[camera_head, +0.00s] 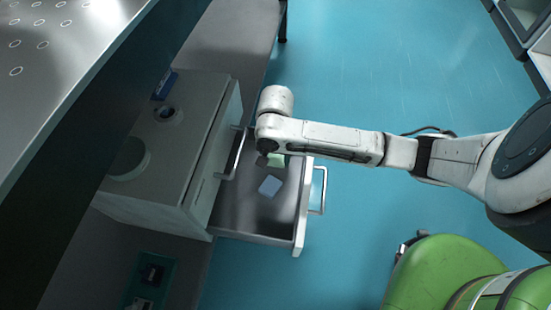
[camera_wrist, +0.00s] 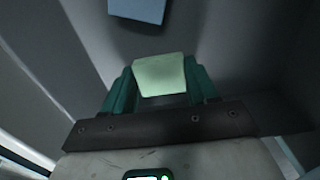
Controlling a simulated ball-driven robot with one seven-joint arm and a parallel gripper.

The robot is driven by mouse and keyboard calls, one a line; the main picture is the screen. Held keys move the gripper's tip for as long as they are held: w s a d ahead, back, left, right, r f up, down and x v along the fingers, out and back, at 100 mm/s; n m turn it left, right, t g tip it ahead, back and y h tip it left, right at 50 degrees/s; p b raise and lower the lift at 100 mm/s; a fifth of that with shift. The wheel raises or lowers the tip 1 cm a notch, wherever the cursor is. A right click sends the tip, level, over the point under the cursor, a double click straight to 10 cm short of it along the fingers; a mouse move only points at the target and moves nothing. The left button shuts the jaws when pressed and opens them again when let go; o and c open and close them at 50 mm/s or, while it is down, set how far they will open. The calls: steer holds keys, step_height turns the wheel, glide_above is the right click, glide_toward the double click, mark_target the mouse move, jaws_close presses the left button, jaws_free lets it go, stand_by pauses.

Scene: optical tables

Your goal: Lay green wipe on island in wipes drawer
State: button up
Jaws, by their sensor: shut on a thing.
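The green wipe (camera_wrist: 159,75) is a pale green square held between the two teal fingers of my gripper (camera_wrist: 160,84) in the wrist view. In the head view the wipe (camera_head: 277,160) shows at the far end of the open wipes drawer (camera_head: 237,216), partly hidden under my wrist. My gripper is over the inside of the drawer and shut on the wipe. Whether the wipe touches the drawer floor I cannot tell. A blue wipe (camera_head: 269,186) lies flat on the drawer floor, apart from the green one; it also shows in the wrist view (camera_wrist: 137,10).
The drawer projects from a grey cabinet (camera_head: 167,205) and has a front handle (camera_head: 319,191). Another handle (camera_head: 233,153) juts out above it. A blue box (camera_head: 165,84) and round items stand on the cabinet. A perforated optical table (camera_head: 60,62) is at upper left. Blue floor (camera_head: 345,240) is clear in front.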

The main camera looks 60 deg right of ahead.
mark_target(276, 159)
steer(key=shift+f, duration=0.1)
steer(key=o, duration=1)
step_height(276, 159, up, 12)
steer(key=p, duration=0.7)
